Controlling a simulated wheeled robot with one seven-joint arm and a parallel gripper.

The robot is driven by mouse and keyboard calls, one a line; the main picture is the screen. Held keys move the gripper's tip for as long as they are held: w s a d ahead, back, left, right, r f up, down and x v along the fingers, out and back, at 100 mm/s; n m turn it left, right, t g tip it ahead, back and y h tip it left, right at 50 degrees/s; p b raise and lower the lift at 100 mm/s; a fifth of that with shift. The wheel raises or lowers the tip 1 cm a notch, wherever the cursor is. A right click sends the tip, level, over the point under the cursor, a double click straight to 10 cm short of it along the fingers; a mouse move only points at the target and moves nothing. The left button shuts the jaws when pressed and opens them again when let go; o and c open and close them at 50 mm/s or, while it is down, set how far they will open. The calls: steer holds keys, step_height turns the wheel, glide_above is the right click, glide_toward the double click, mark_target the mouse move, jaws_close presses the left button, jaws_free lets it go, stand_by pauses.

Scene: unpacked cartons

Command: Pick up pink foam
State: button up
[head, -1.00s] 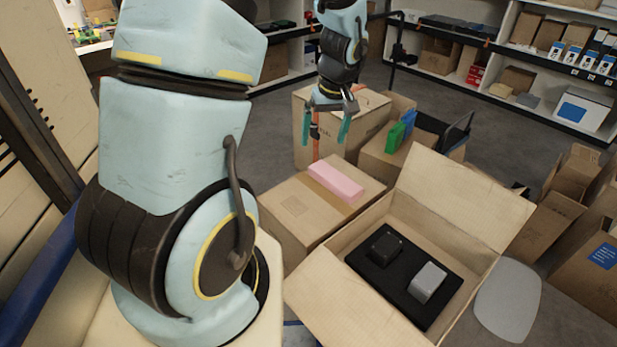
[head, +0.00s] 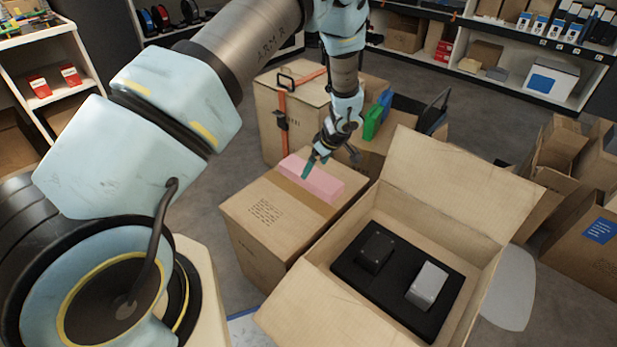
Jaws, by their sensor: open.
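The pink foam (head: 322,186) is a long flat block lying on top of a closed carton (head: 262,212) in the middle of the head view. My gripper (head: 314,165) points down just over the foam's far left part, with its teal fingers at the foam. The jaws are open. The far finger is mostly hidden behind the near one and the wrist. I cannot tell whether the fingers touch the foam.
An open carton (head: 405,155) to the right holds a black insert (head: 352,258) with a dark block and a grey block. Behind stands a carton with an orange strap (head: 283,108). Green and blue items (head: 373,121) sit on a carton behind my gripper. Open cartons stand far right.

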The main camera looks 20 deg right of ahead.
mark_target(310, 177)
steer(key=shift+w+p+x, duration=0.2)
steer(key=shift+p+x, duration=0.1)
steer(key=shift+x, duration=2.45)
steer(key=shift+r, duration=0.1)
steer(key=c, duration=1.1)
